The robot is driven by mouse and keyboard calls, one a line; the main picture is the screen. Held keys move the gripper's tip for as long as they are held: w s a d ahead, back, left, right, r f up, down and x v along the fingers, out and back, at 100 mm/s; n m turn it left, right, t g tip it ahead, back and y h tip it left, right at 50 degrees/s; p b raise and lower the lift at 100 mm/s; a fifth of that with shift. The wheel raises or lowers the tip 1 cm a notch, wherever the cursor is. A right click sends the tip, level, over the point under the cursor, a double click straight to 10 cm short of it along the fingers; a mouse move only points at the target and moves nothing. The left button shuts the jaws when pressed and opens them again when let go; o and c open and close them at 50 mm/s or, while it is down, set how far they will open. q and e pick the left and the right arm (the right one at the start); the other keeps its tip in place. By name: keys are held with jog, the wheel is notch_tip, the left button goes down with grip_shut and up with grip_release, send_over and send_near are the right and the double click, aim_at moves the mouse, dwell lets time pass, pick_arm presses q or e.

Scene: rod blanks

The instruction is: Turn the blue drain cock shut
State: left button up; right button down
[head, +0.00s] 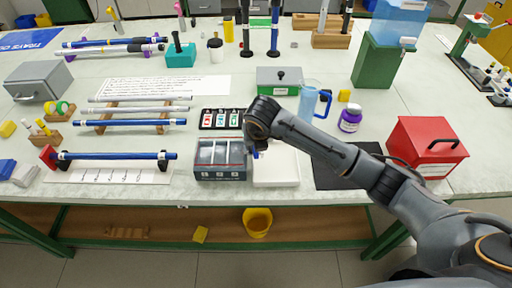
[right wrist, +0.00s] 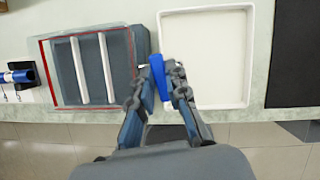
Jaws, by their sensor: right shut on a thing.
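My right gripper (right wrist: 162,88) is shut on a narrow blue piece (right wrist: 158,76), which tapers toward my wrist. Its colour fits the drain cock, but I cannot tell what it is mounted on or which way it is turned. In the head view a little blue (head: 255,153) shows below my right wrist; the fingers are mostly hidden there. The gripper is over the near part of the gap between the grey numbered box (head: 220,175) and the white tray (head: 275,181). My left gripper is not in view.
A black mat (head: 335,178) lies right of the tray, with a red toolbox (head: 425,147) beyond it. A blue jug (head: 309,100) and a purple-labelled jar (head: 350,118) stand behind my right arm. A blue container (head: 400,20) sits on a green stand (head: 377,65).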

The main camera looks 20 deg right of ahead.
jog(key=shift+w+a+m+h+b, duration=0.15)
jog(key=shift+m+h+b, duration=0.3)
jog(key=shift+m, duration=0.75)
jog(key=c, duration=1.3)
grip_release()
